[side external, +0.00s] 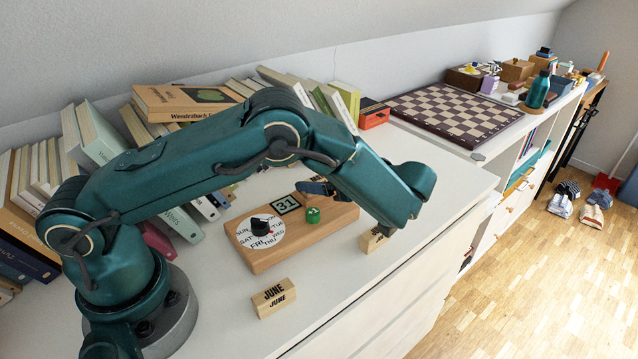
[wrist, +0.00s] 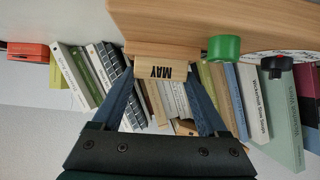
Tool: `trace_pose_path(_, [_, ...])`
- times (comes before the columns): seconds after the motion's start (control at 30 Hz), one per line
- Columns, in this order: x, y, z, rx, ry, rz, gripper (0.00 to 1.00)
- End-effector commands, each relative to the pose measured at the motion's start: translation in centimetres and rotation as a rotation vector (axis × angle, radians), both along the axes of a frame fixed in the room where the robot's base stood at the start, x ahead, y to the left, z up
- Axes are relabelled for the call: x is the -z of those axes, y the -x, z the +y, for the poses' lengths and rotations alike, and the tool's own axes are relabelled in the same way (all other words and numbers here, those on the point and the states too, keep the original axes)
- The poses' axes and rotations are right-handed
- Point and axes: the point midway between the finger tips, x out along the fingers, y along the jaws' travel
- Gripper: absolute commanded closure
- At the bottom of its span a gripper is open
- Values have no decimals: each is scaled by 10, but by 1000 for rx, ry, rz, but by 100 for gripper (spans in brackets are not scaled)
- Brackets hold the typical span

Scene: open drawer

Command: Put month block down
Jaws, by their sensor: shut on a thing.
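The wooden month block marked MAY (wrist: 160,69) sits between the two fingers of my gripper (wrist: 159,80) in the wrist view. My gripper is shut on it. The wooden calendar board (side external: 338,220) carries a weekday dial, a 31 tile and a green knob (side external: 313,215). The board's wood (wrist: 190,20) spans the top of the wrist view. A second month block marked JUNE (side external: 274,298) lies on the white top in front of the board.
Rows of books (side external: 190,100) stand and lean along the wall behind my arm. A chessboard (side external: 460,112) and small items sit at the back right. The white top (side external: 225,310) is clear around the JUNE block.

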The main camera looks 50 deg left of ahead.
Motion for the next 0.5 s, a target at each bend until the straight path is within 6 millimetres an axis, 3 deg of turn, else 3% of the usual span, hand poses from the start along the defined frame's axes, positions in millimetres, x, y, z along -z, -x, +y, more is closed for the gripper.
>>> trace_pose_path(0.17, [4, 0, 0, 0, -1, 0, 76])
trace_pose_path(0.2, [4, 0, 0, 0, 0, -1, 16])
trace_pose_path(0.23, [4, 0, 0, 0, 0, -1, 5])
trace_pose_path(0.27, [4, 0, 0, 0, 0, -1, 0])
trace_pose_path(0.5, [3, 0, 0, 0, 0, 0, 0])
